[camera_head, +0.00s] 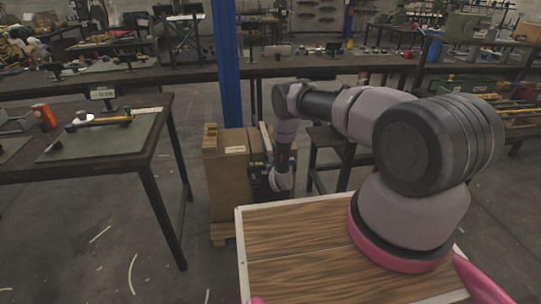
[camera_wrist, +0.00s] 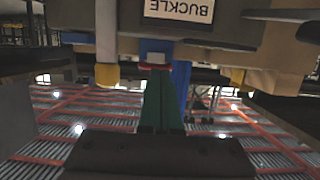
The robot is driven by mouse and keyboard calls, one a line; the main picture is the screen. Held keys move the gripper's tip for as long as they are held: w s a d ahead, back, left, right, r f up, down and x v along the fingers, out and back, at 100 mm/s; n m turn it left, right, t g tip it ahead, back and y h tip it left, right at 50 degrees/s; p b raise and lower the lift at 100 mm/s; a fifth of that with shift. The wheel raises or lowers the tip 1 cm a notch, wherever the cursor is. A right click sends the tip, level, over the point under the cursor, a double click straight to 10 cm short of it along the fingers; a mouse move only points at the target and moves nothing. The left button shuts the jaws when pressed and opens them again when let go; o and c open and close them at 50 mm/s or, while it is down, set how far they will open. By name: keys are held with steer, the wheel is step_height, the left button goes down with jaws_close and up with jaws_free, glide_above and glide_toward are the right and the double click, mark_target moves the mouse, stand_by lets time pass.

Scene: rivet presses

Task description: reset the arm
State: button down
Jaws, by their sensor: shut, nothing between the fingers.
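My gripper (camera_wrist: 158,78) is shut and empty; its green fingers lie together in the wrist view. In the head view my arm reaches forward and left past the edge of my wooden top, with its wrist bent downward beside a stack of brown boxes (camera_head: 228,160). The fingertips are hard to make out there. The wrist view is upside down and shows a label reading "BUCKLE" (camera_wrist: 180,10) on a grey part near the fingers. I cannot tell whether the fingers touch it.
A dark table (camera_head: 95,160) with a green mat, an orange can (camera_head: 44,117) and tools stands at the left. A blue post (camera_head: 227,65) rises behind the boxes. A long workbench (camera_head: 150,72) crosses the back. Open grey floor lies between the left table and the boxes.

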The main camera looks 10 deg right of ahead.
step_height(320, 180, down, 3)
steer(key=s, duration=0.3)
steer(key=w+r+m+g, duration=0.1)
steer(key=w+r, duration=0.3)
steer(key=r, duration=0.6)
steer(key=w+d+r+m, duration=0.1)
steer(key=w+r, duration=0.3)
steer(key=r, duration=0.6)
steer(key=w+r+m+g, duration=0.1)
steer(key=w+r, duration=0.3)
steer(key=r, duration=0.6)
steer(key=s+d+r+g, duration=0.15)
steer(key=s+r, duration=0.35)
steer(key=r, duration=0.8)
steer(key=s+d+r, duration=0.2)
steer(key=s+r, duration=0.2)
steer(key=r, duration=0.9)
steer(key=s+d+r+g+y, duration=0.1)
steer(key=s+r, duration=0.6)
steer(key=s, duration=0.4)
steer(key=s+d+r+g, duration=0.1)
steer(key=s+r, duration=0.7)
steer(key=s, duration=0.2)
steer(key=s+m+g+y, duration=0.1)
steer(key=s+g, duration=0.1)
steer(key=s, duration=2.3)
steer(key=shift+s+r, duration=0.2)
steer(key=shift+s, duration=0.05)
